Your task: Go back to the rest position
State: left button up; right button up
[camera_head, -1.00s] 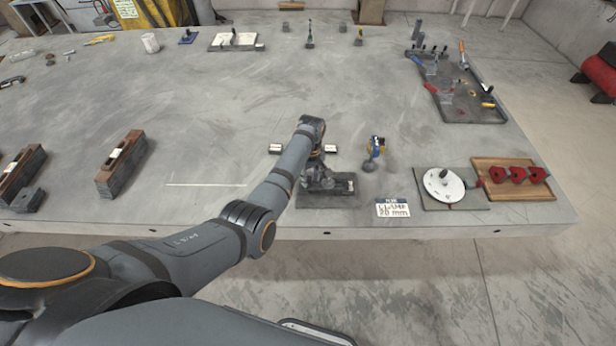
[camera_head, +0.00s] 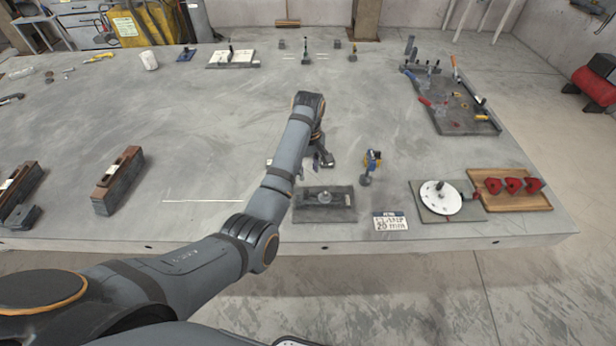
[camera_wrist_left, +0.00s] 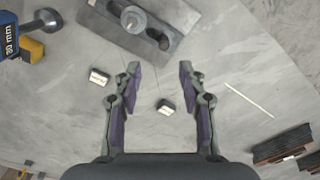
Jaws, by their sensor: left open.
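My left gripper (camera_head: 322,162) is above the table just behind the dark fixture block (camera_head: 345,204). In the left wrist view my left gripper (camera_wrist_left: 158,85) has its two fingers spread wide apart with nothing between the tips. The fixture block (camera_wrist_left: 112,28) has a round grey piece on its top and lies ahead of the fingers, apart from them. My right gripper is in neither view.
A sign (camera_head: 390,221), a white disc (camera_head: 440,197) and a wooden tray (camera_head: 520,202) sit near the front right edge. Brown-topped blocks (camera_head: 119,180) stand at left. The table's middle left is clear.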

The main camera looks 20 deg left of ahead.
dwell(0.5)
pick_arm(q)
jog(key=s+a+f+m+t, duration=0.1)
jog(key=s+a+f+m, duration=0.1)
jog(key=s+a+f, duration=0.35)
jog(key=s+a+f+m+t, duration=0.1)
jog(key=s+a+f+m, duration=0.15)
jog(key=s, duration=0.55)
jog(key=s+a+r+m+t, duration=0.1)
jog(key=s+r+m, duration=0.15)
jog(key=s, duration=0.45)
jog(key=s+r+m+t, duration=0.1)
jog(key=s+r+m, duration=0.1)
jog(key=s+m, duration=0.35)
jog(key=s+a+f+n+g+y, duration=0.1)
jog(key=s+f, duration=0.1)
jog(key=f, duration=1.1)
jog(key=s+a+f+n+g, duration=0.1)
jog(key=s+a+f, duration=0.1)
jog(key=f, duration=1.1)
jog(key=s+a+f, duration=0.1)
jog(key=s+f, duration=1.6)
jog(key=s, duration=0.1)
jog(key=shift+s+g, duration=0.25)
jog(key=shift+g, duration=0.15)
